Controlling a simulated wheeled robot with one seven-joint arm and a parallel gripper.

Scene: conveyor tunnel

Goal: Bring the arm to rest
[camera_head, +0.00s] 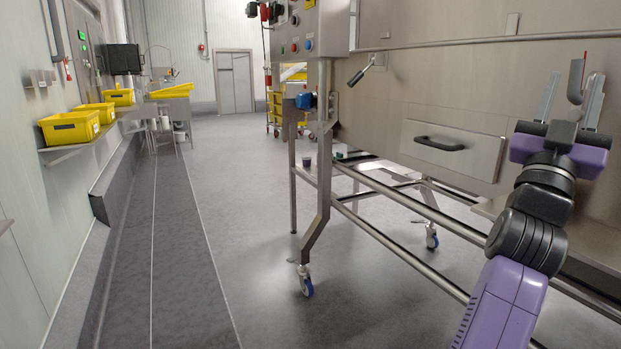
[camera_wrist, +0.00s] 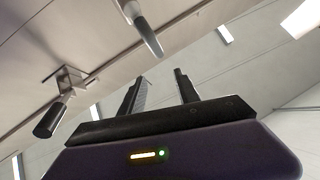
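My gripper (camera_head: 571,100) is at the right of the head view, at the end of my purple and black arm, with its fingers pointing up. The two fingers stand apart with nothing between them. It is in front of the steel face of the conveyor tunnel (camera_head: 450,90). In the wrist view, my gripper (camera_wrist: 160,92) shows both fingers spread and empty. A dark rod-like handle (camera_wrist: 48,118) on a bracket and a grey pointed piece (camera_wrist: 143,30) hang near the fingers there. I cannot tell whether the fingers touch anything.
A drawer-like panel with a black handle (camera_head: 438,144) is left of my gripper. The steel frame stands on casters (camera_head: 306,284). Yellow bins (camera_head: 70,127) sit on a left wall shelf. A blue item (camera_head: 305,100) is by the frame. The grey floor (camera_head: 230,190) between is clear.

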